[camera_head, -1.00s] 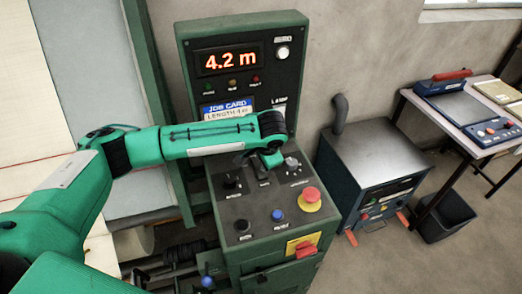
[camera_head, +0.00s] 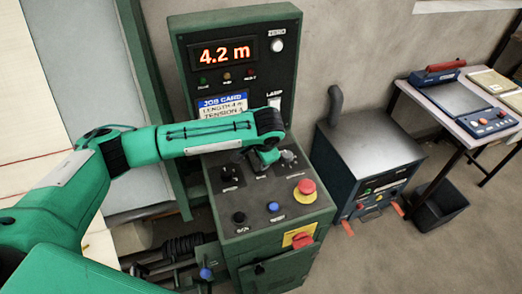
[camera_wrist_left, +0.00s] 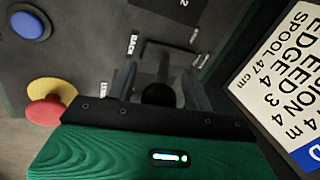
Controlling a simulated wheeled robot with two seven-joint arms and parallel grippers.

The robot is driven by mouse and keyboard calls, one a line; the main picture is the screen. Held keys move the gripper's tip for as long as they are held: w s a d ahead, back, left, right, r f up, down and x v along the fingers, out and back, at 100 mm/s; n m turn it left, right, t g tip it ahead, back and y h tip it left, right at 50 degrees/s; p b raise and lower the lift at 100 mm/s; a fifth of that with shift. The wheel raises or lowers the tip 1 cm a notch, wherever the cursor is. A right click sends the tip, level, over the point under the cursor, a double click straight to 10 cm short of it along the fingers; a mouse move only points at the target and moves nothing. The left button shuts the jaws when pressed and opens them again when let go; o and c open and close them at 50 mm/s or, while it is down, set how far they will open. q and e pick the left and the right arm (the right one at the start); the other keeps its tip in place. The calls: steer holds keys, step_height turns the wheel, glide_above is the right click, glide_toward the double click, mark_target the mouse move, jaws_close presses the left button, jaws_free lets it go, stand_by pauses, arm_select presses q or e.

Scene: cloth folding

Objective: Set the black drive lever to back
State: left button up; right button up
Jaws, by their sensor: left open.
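The green control console (camera_head: 215,205) stands in front of me with a sloping dark panel. My left gripper (camera_head: 267,158) is low over the back of that panel and points down. In the left wrist view the fingers of my left gripper (camera_wrist_left: 159,84) are apart. A dark round knob (camera_wrist_left: 157,94), which looks like the black drive lever's, shows between them. I cannot tell whether the fingers touch it. A label that seems to read BACK (camera_wrist_left: 133,45) lies near it. In the head view my gripper hides the lever. My right gripper is not in view.
A red mushroom button (camera_head: 306,187) on a yellow base and a blue button (camera_head: 273,207) sit nearer on the panel. Black knobs (camera_head: 229,173) are at its left. The upright display (camera_head: 225,53) rises behind. A grey cabinet (camera_head: 365,150) stands to the right.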

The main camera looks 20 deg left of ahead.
arm_select(q)
steer(key=b+v, duration=0.3)
steer(key=v, duration=1)
steer(key=shift+r, duration=0.2)
steer(key=shift+d, duration=0.1)
